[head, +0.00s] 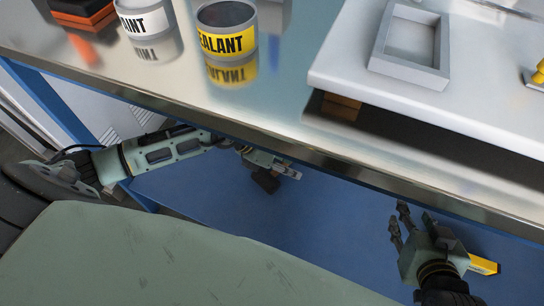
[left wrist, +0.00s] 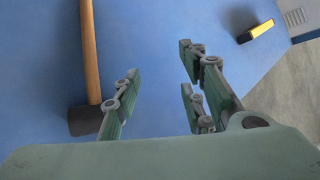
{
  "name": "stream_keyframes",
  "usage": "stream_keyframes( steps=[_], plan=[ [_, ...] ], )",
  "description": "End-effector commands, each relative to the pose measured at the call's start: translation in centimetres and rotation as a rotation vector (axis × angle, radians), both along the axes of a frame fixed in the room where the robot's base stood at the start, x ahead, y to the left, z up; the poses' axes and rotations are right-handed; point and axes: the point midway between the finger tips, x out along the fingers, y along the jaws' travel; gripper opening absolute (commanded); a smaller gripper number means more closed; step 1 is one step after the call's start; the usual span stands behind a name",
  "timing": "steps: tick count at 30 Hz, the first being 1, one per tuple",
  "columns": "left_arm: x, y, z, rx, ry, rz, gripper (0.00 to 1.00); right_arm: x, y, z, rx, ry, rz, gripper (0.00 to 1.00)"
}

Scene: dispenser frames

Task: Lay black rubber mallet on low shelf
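The black rubber mallet lies on the blue low shelf (head: 335,225). Its black head (head: 265,181) shows just below my left gripper in the head view; the handle is hidden there. In the left wrist view the mallet's wooden handle (left wrist: 91,50) runs up from the head, along the left of the fingers. My left gripper (head: 288,171) is under the worktop, and in the left wrist view its fingers (left wrist: 158,88) are spread with nothing between them. The left finger overlaps the mallet head's edge in the picture. My right gripper (head: 400,220) has its fingers apart and empty, over the shelf's right part.
A yellow and black item (head: 484,265) lies on the shelf beside my right gripper. The steel worktop (head: 290,110) overhangs the shelf closely. On it stand a sealant can (head: 227,32), a paint can (head: 144,18) and a white board with a grey frame (head: 412,70).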

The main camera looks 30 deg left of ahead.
Motion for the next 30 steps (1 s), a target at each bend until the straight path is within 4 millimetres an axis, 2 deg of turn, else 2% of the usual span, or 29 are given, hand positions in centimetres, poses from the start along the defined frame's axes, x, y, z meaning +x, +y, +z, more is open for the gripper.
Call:
stream_keyframes(
  steps=[1,2,3,6,9,12,14,17,20,22,25,27,30],
  plan=[
    [-0.6,-4.0,2.3,-0.161,-0.007,0.018,0.38,0.0,0.0,0.0,0.000,0.000,0.000,0.42],
    [-0.8,-6.1,4.0,-0.264,-0.011,0.039,0.38,0.0,0.0,0.0,0.000,0.000,0.000,0.42],
    [-0.8,-8.4,6.5,-0.404,-0.014,0.076,0.38,0.0,0.0,0.0,0.000,-0.001,0.000,0.42],
    [-0.5,-11.6,13.0,-0.730,-0.011,0.202,0.38,0.0,0.0,0.0,0.000,-0.001,0.000,0.42],
    [0.4,-11.8,18.5,-1.028,0.019,0.374,0.38,0.0,0.0,0.0,0.000,-0.001,0.000,0.42],
    [1.5,-9.6,22.2,-1.291,0.074,0.586,0.38,0.0,0.0,0.0,0.000,-0.001,-0.001,0.42],
    [2.0,-7.6,23.2,-1.427,0.120,0.729,0.38,0.0,0.0,0.0,0.000,-0.002,-0.001,0.42],
    [2.4,-3.9,23.0,-1.618,0.227,0.990,0.38,0.0,0.0,0.0,0.000,-0.002,-0.001,0.42],
    [1.7,-0.6,20.9,-1.754,0.367,1.264,0.38,0.0,0.0,0.0,0.000,-0.002,-0.001,0.42],
    [0.5,1.0,18.6,-1.812,0.486,1.456,0.38,0.0,0.0,0.0,0.000,-0.002,0.000,0.42],
    [-1.9,2.0,15.4,-1.847,0.671,1.697,0.38,0.0,0.0,0.0,0.000,-0.002,0.000,0.42],
    [-3.8,1.9,13.5,-1.840,0.792,1.829,0.38,0.0,0.0,0.0,0.000,-0.002,0.000,0.42],
    [-6.0,1.4,11.7,-1.815,0.933,1.959,0.38,0.0,0.0,0.0,0.000,-0.002,0.000,0.42]
  ],
)
